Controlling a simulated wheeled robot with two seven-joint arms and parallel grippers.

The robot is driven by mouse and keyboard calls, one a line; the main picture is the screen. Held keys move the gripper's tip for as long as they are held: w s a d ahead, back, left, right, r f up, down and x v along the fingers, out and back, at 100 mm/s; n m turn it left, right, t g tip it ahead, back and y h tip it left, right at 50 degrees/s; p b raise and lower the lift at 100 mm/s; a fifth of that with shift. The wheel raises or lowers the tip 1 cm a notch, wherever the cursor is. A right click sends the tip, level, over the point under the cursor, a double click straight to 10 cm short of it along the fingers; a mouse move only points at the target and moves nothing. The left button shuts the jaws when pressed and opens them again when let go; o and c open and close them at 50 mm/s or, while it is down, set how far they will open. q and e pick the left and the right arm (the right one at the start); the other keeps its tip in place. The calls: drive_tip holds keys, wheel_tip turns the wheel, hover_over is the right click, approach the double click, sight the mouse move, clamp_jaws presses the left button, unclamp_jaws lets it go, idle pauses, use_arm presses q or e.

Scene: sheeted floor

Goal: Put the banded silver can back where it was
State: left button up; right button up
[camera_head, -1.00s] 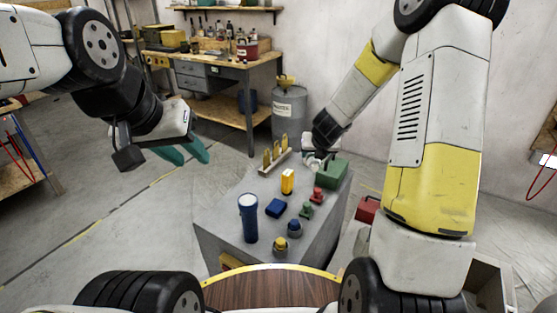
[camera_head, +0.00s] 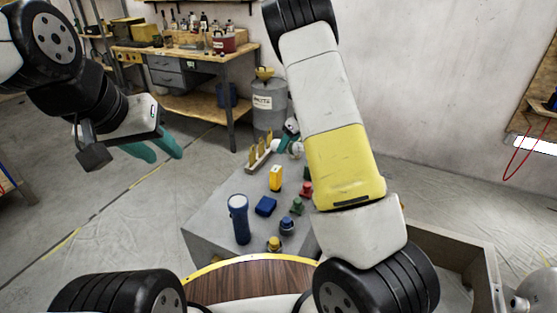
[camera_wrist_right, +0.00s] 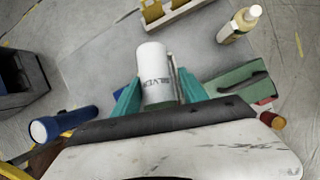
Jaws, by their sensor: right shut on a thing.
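My right gripper (camera_wrist_right: 157,95) is shut on a pale silver can (camera_wrist_right: 153,72) with dark lettering, held between its teal fingers in the right wrist view. In the head view the can (camera_head: 297,148) shows small at the far end of the grey table, just right of the wooden rack (camera_head: 262,153). The right gripper (camera_head: 291,136) is partly hidden there by my own arm. Whether the can touches the tabletop cannot be told. My left gripper (camera_head: 158,147) hangs left of the table, its teal fingers apart and empty.
The wrist view shows a green box (camera_wrist_right: 225,80) and a bottle (camera_wrist_right: 238,26) right of the can.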

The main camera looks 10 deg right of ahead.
drive_tip(key=n, duration=0.1)
drive_tip(key=w+n+g, duration=0.1)
drive_tip(key=f+n+g, duration=0.1)
drive_tip(key=n, duration=0.1)
drive_tip(key=shift+w+h, duration=0.3)
drive_tip(key=shift+h, duration=0.1)
drive_tip(key=n, duration=0.1)
drive_tip(key=w+n+g+h, duration=0.1)
drive_tip(key=n, duration=0.2)
drive_tip(key=shift+w+f+n+g+h, duration=0.15)
drive_tip(key=shift+f+n+g+h, duration=0.15)
drive_tip(key=shift+f+n, duration=0.1)
drive_tip(key=w+d+f+n+t+y, duration=0.1)
drive_tip(key=w+n+t+y, duration=0.25)
drive_tip(key=n, duration=1.15)
drive_tip(key=w+d+f+n+t+y, duration=0.1)
drive_tip(key=w+n+t+y, duration=0.2)
drive_tip(key=n, duration=1.3)
drive_tip(key=shift+g+y, duration=0.35)
drive_tip(key=shift+g, duration=0.2)
drive_tip(key=f, duration=1)
drive_tip(key=shift+a+f, duration=0.2)
drive_tip(key=o, duration=0.8)
